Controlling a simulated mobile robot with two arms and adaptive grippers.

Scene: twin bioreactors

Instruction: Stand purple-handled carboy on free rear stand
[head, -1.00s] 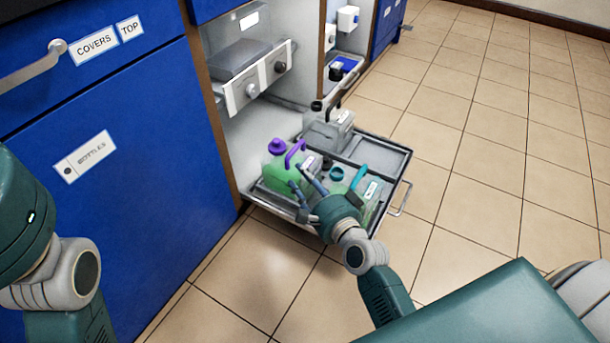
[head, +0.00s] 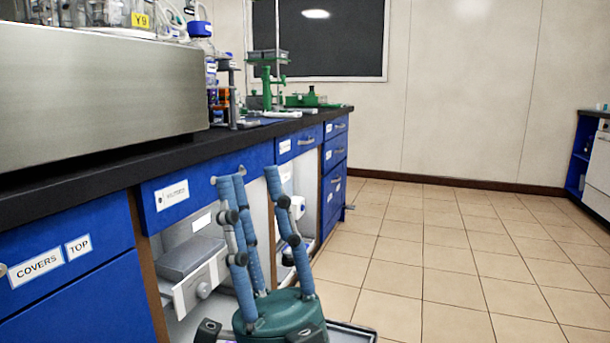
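My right gripper (head: 252,176) stands large at the bottom centre of the head view, fingers pointing up. Its blue fingers are spread apart with nothing between them, so it is open and empty. The purple-handled carboy is almost wholly out of view; a tiny purple patch at the bottom edge, beside the gripper's base, may be part of it. The pull-out tray (head: 352,330) shows only as a rim at the bottom, right of the gripper. I cannot make out a free rear stand. My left gripper is not in view.
An open cabinet bay with a grey drawer unit (head: 190,270) is behind and left of the gripper. The black bench top (head: 120,165) carries a steel-sided unit (head: 100,90), bottles and a green stand (head: 268,75). Tiled floor (head: 450,265) is clear to the right.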

